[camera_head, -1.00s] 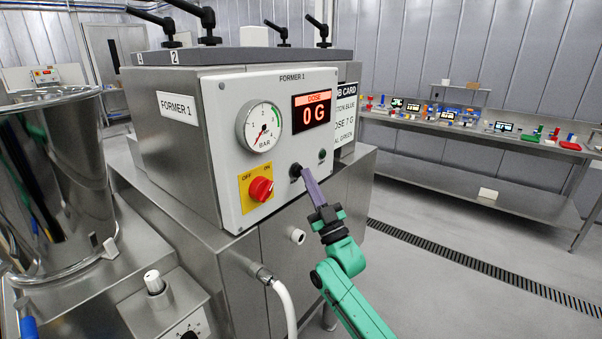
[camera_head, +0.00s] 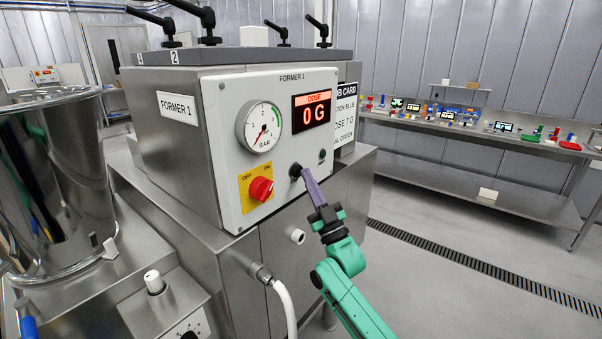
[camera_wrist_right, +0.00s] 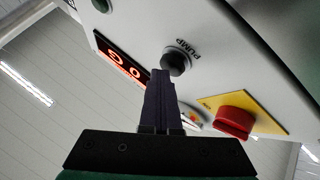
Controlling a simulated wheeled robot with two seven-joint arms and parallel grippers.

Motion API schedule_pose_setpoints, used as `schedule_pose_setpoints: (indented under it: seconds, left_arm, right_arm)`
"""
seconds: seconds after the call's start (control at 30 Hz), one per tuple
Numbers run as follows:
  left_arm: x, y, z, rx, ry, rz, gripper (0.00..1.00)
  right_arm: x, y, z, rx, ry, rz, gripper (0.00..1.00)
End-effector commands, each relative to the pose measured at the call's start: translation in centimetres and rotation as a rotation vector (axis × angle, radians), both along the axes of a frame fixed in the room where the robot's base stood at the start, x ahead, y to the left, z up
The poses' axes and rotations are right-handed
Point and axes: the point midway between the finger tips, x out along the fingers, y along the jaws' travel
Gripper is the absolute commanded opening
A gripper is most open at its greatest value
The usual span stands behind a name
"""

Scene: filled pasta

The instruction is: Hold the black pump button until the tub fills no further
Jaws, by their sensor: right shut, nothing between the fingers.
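The black pump button (camera_head: 295,171) is on the white front panel of Former 1, below the red dose display (camera_head: 311,110), which reads 0 G. It also shows in the right wrist view (camera_wrist_right: 175,63), next to the word PUMP. My right gripper (camera_head: 306,171) is shut and empty, its purple fingertips right at the button. In the right wrist view the fingertips (camera_wrist_right: 162,76) overlap the button's edge; I cannot tell whether they press it. I cannot make out a tub for certain. My left gripper is not in view.
A red rotary switch (camera_head: 261,188) on a yellow plate and a pressure gauge (camera_head: 260,127) share the panel. A small green button (camera_head: 322,155) is right of the pump button. A large steel vessel (camera_head: 62,185) stands at left. A bench (camera_head: 455,133) holds small items at back right.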

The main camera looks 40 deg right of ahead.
Motion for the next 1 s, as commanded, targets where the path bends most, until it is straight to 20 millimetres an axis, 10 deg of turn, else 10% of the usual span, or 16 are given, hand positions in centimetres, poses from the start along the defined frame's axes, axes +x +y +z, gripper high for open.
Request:
schedule_pose_setpoints:
  seconds: [1.0]
  left_arm:
    - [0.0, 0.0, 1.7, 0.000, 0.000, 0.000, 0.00]
  right_arm:
    - [-4.3, -1.3, 0.0, 0.000, 0.003, -0.001, 0.00]
